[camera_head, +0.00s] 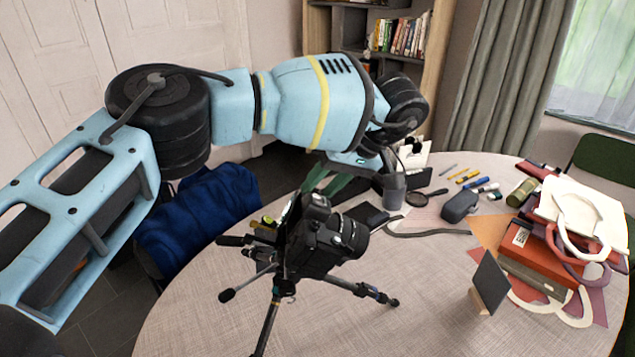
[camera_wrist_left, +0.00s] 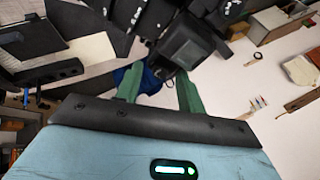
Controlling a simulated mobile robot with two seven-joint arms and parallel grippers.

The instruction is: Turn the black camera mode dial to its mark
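The black camera (camera_head: 325,240) stands on a tripod (camera_head: 270,318) on the round table, its lens facing right. Its dark top shows, but I cannot make out the mode dial or its mark among the black parts. My left gripper (camera_head: 326,182) reaches over from behind, with its green fingers just above and behind the camera's top in the head view. In the left wrist view, the two green fingers (camera_wrist_left: 160,76) are apart with nothing between them, and dark camera parts (camera_wrist_left: 182,48) lie close to the fingertips. I cannot tell whether they touch. My right gripper is not in view.
A blue-covered chair (camera_head: 195,220) stands at left. The table's front middle is clear.

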